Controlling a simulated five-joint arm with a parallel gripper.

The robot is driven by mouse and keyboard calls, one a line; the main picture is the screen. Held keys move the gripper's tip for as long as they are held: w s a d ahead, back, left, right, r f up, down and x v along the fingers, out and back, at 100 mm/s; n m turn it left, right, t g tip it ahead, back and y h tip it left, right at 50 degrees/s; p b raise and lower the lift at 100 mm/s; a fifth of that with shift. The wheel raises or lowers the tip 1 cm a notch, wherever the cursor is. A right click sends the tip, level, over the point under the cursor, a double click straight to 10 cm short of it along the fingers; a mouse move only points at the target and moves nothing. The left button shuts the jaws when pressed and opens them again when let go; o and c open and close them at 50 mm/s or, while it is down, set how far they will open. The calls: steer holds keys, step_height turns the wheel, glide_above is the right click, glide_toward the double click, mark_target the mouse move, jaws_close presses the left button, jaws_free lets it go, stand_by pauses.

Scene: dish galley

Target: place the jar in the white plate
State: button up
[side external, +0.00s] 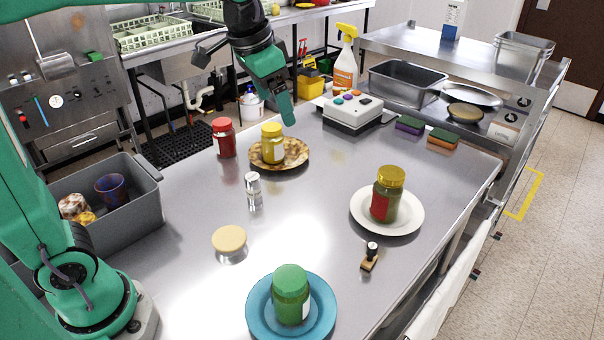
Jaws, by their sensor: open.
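A jar with a yellow lid, red label and greenish contents (385,196) stands upright on the white plate (417,214) at the right of the steel table. A yellow jar (272,144) stands on a brown patterned plate (296,152) at the back. A red jar (223,138) stands on the bare table left of it. A green jar (290,296) stands on a blue plate (258,318) at the front. My gripper (243,88) is above the back of the table, over the red and yellow jars, with its jaws wide apart and nothing between them.
A salt shaker (253,190), a round tan-lidded container (229,241) and a stamp (370,257) stand mid-table. A grey bin (118,215) with cups is at left. A control box (352,112) and sponges (410,125) line the back right.

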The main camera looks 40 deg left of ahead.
steer(key=s+a+f+n+t, duration=0.1)
steer(key=s+a+f, duration=0.1)
steer(key=s, duration=0.6)
steer(key=s+a+f+n+t, duration=0.1)
steer(key=s+a+f+n, duration=0.1)
steer(key=s+f, duration=0.3)
steer(key=s, duration=0.4)
steer(key=shift+a+f+n, duration=0.2)
steer(key=shift+a+n, duration=0.1)
steer(key=shift+a, duration=0.1)
